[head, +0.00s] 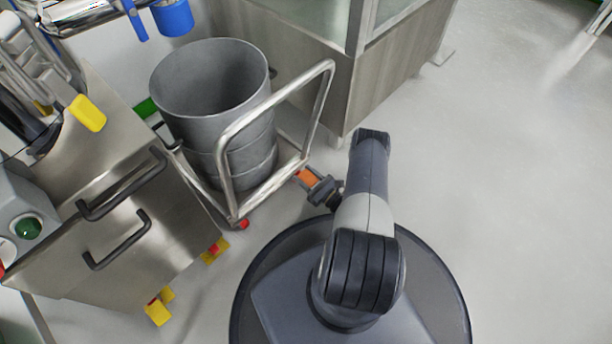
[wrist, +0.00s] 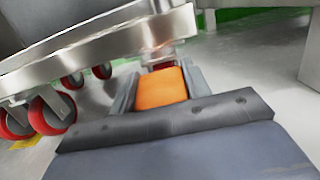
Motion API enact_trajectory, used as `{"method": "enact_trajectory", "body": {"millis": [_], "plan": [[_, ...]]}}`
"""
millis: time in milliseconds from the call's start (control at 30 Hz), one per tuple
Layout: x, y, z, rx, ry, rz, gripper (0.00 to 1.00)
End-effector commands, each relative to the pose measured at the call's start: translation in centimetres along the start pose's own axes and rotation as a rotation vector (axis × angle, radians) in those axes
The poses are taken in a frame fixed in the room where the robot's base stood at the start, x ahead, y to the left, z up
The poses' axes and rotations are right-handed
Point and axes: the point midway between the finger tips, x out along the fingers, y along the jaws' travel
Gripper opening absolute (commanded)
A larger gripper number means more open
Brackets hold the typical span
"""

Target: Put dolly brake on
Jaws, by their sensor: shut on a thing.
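The dolly (head: 232,190) is a low steel platform with a tubular push handle, and it carries a grey drum (head: 212,95). An orange brake pedal (head: 307,177) sticks out at the dolly's near right corner. My gripper (head: 314,182) is at that corner. In the wrist view the orange pedal (wrist: 162,88) lies between the two fingers of my gripper (wrist: 165,92), which are shut on it. The dolly's steel deck edge (wrist: 95,48) runs just above and left of the fingers. The pedal's far end and its joint to the dolly are partly hidden.
Red-rimmed casters (wrist: 48,112) stand under the dolly at left. A steel cabinet (head: 130,210) with black handles and yellow feet stands left of the dolly. A large steel enclosure (head: 385,85) stands behind. The floor at right (head: 510,190) is clear.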

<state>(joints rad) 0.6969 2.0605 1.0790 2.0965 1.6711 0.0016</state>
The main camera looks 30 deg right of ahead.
Motion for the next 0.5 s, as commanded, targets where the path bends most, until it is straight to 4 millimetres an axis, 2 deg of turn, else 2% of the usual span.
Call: {"method": "enact_trajectory", "body": {"millis": [200, 233, 500], "plan": [[0.03, -0.04, 0.21, 0.0, -0.007, 0.0, 0.23], [0.03, -0.04, 0.21, 0.0, -0.007, 0.0, 0.46], [0.02, -0.02, 0.16, 0.0, -0.005, 0.0, 0.67]]}}
